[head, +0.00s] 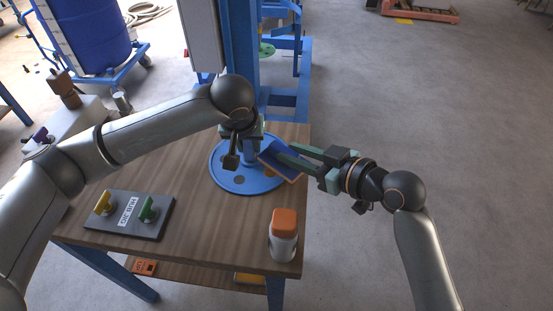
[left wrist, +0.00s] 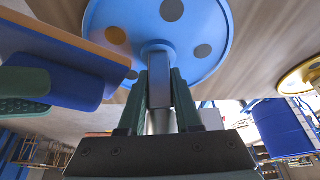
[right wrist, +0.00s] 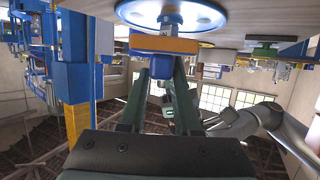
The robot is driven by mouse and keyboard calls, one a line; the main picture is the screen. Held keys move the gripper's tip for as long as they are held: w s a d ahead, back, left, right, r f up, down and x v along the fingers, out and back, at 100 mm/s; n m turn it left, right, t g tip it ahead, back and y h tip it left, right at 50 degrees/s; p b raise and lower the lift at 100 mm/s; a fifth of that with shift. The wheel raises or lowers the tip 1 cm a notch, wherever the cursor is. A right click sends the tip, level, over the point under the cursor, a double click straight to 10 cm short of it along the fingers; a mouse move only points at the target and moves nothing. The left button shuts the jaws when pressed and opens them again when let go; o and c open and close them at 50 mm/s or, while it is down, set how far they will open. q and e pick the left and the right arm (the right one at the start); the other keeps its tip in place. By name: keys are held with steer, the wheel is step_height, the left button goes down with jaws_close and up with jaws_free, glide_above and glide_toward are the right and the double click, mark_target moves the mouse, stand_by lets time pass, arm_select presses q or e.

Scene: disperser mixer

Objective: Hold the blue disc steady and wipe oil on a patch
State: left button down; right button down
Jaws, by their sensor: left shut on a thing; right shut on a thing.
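The blue disc (head: 226,181) lies flat above the wooden table, with round spots on its face. One spot (left wrist: 116,35) is amber; the others are grey. My left gripper (head: 252,138) is shut on the upright hub stem (left wrist: 158,80) at the disc's centre; the wrist partly hides it in the head view. My right gripper (head: 296,159) is shut on a blue pad with an orange face (right wrist: 165,45). The pad is tilted at the disc's right side, close to the amber spot. I cannot tell whether it touches the disc.
A white bottle with an orange cap (head: 284,235) stands at the table's front right. A dark panel (head: 127,216) with yellow and green knobs lies at the left. A blue column (head: 240,40) rises behind the disc. The wooden table (head: 215,240) is clear between panel and bottle.

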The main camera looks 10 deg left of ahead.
arm_select(q)
steer(key=shift+s+f, duration=0.15)
steer(key=shift+f, duration=0.15)
steer(key=c, duration=1)
jaws_free()
steer(key=shift+a, duration=0.1)
steer(key=shift+o, duration=0.2)
steer(key=shift+r, duration=0.1)
arm_select(e)
steer(key=d+r, duration=0.1)
steer(key=s+r, duration=0.1)
steer(key=d+r, duration=0.1)
steer(key=r, duration=0.1)
steer(key=shift+s+d, duration=0.35)
steer(key=shift+s, duration=0.05)
arm_select(q)
steer(key=shift+r, duration=0.2)
steer(key=shift+r+p, duration=0.55)
steer(key=shift+p, duration=0.6)
arm_select(e)
step_height(320, 180, up, 2)
steer(key=shift+r, duration=0.1)
arm_select(q)
steer(key=shift+w, duration=0.2)
